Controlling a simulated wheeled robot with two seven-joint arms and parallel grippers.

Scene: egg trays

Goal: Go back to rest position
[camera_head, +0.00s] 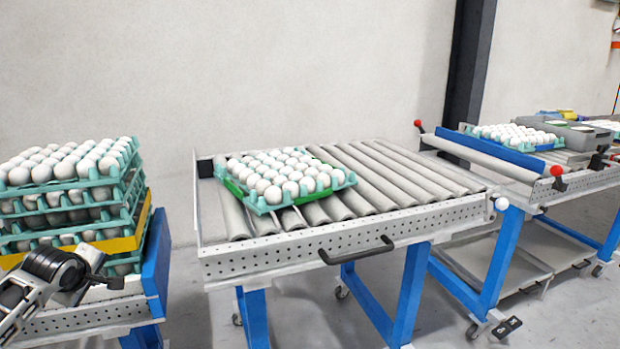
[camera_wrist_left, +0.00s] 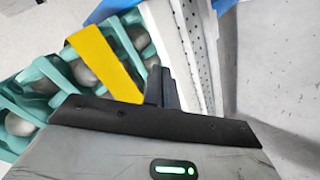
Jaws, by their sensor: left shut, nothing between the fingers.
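My left gripper (camera_head: 105,281) is at the lower left in the head view, in front of the stack of egg trays. It is shut and empty. In the left wrist view its fingers (camera_wrist_left: 160,88) are together, close to a yellow band and teal trays with eggs. I cannot tell whether they touch the stack. The stack of teal egg trays (camera_head: 125,183) stands on a cart at the left, full of white eggs. My right gripper is not in view.
A tray of white eggs (camera_head: 260,207) sits on the left part of a roller conveyor (camera_head: 395,172) with blue legs. Another egg tray (camera_head: 510,138) lies on a conveyor at the right. A grey wall is behind. Bare floor shows between the cart and conveyor.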

